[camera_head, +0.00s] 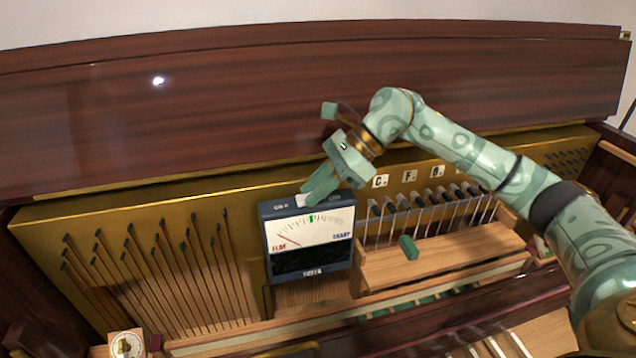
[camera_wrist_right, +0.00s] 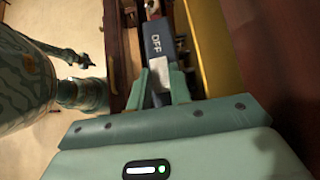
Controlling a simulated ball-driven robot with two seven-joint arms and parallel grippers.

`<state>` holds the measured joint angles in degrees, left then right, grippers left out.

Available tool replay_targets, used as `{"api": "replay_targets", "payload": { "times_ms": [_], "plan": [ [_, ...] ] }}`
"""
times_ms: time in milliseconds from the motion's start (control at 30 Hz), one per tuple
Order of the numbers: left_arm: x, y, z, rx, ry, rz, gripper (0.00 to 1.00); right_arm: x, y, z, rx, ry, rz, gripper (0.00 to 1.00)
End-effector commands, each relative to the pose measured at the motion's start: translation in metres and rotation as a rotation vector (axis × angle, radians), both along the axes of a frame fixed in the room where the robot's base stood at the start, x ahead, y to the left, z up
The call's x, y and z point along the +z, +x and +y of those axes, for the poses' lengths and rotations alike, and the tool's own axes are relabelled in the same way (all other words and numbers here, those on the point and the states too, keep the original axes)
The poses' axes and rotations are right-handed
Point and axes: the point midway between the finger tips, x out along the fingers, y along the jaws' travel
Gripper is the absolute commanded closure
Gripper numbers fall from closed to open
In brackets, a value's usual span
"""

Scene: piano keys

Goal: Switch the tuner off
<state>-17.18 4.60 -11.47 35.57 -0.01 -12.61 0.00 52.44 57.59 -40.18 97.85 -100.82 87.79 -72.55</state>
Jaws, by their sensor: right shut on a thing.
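The tuner (camera_head: 312,262) is a dark box with a white dial face marked FLAT and SHARP, standing in the opened piano. Its needle leans to the FLAT side. Its top carries OFF at the left and ON at the right, with a pale switch knob (camera_head: 302,200) between them. My right gripper (camera_head: 316,190) is at the tuner's top, shut on the knob. In the right wrist view, the fingertips flank the pale knob (camera_wrist_right: 159,66), below the word OFF on the tuner. A distant arm end, apparently my left gripper (camera_wrist_right: 84,60), is too small to read.
Hammers (camera_head: 430,208) and a wooden rail with a green block (camera_head: 408,247) stand right of the tuner. Slanted rods (camera_head: 150,270) fill the left. A small round dial (camera_head: 127,345) sits at the lower left. The dark lid panel (camera_head: 240,110) rises behind.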

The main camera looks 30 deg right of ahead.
Motion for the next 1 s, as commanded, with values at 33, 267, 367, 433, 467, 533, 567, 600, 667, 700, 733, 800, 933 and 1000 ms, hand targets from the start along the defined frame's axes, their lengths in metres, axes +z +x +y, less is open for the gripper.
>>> {"api": "replay_targets", "payload": {
  "times_ms": [33,267,367,433,467,533,567,600,667,700,733,800,933,1000],
  "plan": [
    [0.0,0.0,0.0,0.0,0.0,0.0,1.0,0.0,0.001,0.0,-0.001,0.0,-0.003,1.0],
    [0.0,0.0,0.0,0.0,0.0,0.0,1.0,0.0,0.0,0.0,-0.001,0.001,-0.003,0.58],
    [0.0,0.0,0.0,0.0,0.0,0.0,1.0,0.0,0.0,0.0,-0.001,0.001,-0.003,0.58],
    [0.0,0.0,0.0,0.0,0.0,0.0,1.0,0.0,0.0,0.0,-0.001,0.001,-0.003,0.58],
    [0.0,0.0,0.0,0.0,0.0,0.0,1.0,0.0,0.0,-0.001,-0.001,0.001,-0.003,0.58],
    [-0.001,0.0,0.0,0.0,0.0,0.0,1.0,0.003,0.0,-0.003,-0.002,0.001,-0.002,0.58],
    [-0.001,0.0,0.0,0.0,0.0,0.001,1.0,0.005,0.0,-0.005,-0.002,0.001,-0.002,0.58],
    [-0.001,0.0,0.0,0.0,0.0,0.001,1.0,0.008,-0.001,-0.009,-0.002,0.002,-0.001,0.58],
    [-0.002,0.0,0.0,0.0,0.0,0.001,1.0,0.015,-0.003,-0.017,-0.004,0.0,-0.003,0.58],
    [-0.002,-0.001,0.0,0.0,0.0,0.001,1.0,0.021,-0.005,-0.023,-0.004,0.0,-0.004,0.58],
    [-0.002,-0.001,0.0,0.0,-0.001,0.001,1.0,0.026,-0.006,-0.028,-0.006,0.0,-0.003,0.58],
    [-0.003,-0.001,0.0,0.0,0.0,0.002,1.0,0.04,-0.01,-0.042,-0.006,0.0,-0.004,0.58],
    [-0.002,-0.001,0.0,0.0,-0.001,0.001,1.0,0.066,-0.016,-0.067,-0.005,0.001,-0.004,0.58],
    [-0.001,0.0,0.0,0.001,-0.001,0.001,1.0,0.078,-0.02,-0.08,-0.005,0.002,-0.004,0.58]
  ]
}}
